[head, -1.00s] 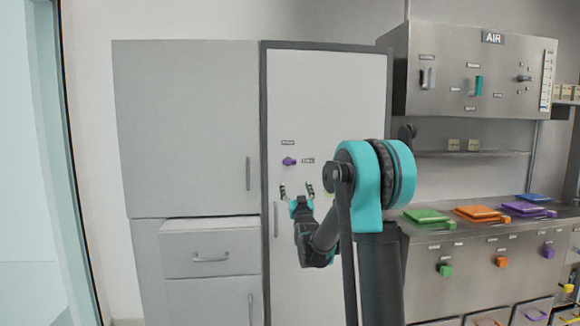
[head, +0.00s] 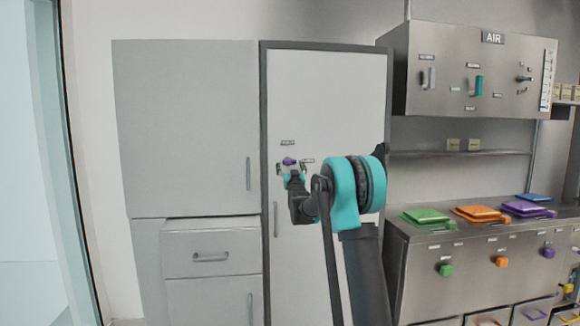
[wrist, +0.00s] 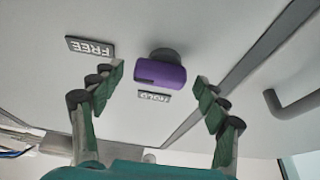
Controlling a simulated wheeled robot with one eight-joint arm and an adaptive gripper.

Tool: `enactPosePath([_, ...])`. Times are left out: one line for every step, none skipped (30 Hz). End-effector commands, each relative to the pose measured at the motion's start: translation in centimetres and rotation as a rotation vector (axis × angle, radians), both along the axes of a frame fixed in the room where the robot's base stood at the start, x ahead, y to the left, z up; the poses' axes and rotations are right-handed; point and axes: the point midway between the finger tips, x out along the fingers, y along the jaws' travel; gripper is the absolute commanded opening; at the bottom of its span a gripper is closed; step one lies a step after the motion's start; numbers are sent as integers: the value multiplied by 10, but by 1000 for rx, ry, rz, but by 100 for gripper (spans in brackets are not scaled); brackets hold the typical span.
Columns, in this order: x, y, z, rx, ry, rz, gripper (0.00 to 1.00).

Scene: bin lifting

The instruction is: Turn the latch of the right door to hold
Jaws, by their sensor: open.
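The purple latch (head: 289,161) is on the white right door (head: 330,110), inside its dark frame. In the wrist view the latch (wrist: 160,75) lies about level, with a dark notch at its end toward the FREE label (wrist: 90,47). The HOLD label (wrist: 154,97) shows just below the latch there; both labels appear upside down. My gripper (head: 291,168) is open in front of the latch. In the wrist view its green-padded fingers (wrist: 158,83) stand on either side of the latch, with gaps on both sides and nothing held.
The right door's handle (head: 276,219) is below the latch. Grey cabinets (head: 185,125) with a protruding drawer (head: 210,254) stand left. A steel AIR panel (head: 475,75) and a counter (head: 400,228) with coloured pieces are on the right.

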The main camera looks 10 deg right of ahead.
Motion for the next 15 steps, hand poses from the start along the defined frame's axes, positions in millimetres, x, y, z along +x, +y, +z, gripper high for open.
enactPosePath([2, 0, 1, 0, 0, 0, 74])
enactPosePath([3, 0, 1, 0, 0, 0, 74])
enactPosePath([4, 0, 2, 0, 0, 0, 74])
enactPosePath([4, 0, 2, 0, 0, 0, 74])
enactPosePath([4, 0, 2, 0, 0, 0, 74])
enactPosePath([4, 0, 2, 0, 0, 0, 74])
enactPosePath([4, 0, 2, 0, 0, 0, 74])
enactPosePath([4, 0, 2, 0, 0, 0, 74])
enactPosePath([4, 0, 2, 0, 0, 0, 74])
enactPosePath([4, 0, 2, 0, 0, 0, 74])
enactPosePath([4, 0, 2, 0, 0, 0, 72])
enactPosePath([4, 0, 2, 0, 0, 0, 67])
enactPosePath([4, 0, 2, 0, 0, 0, 63])
enactPosePath([4, 0, 2, 0, 0, 0, 59])
enactPosePath([4, 0, 2, 0, 0, 0, 54])
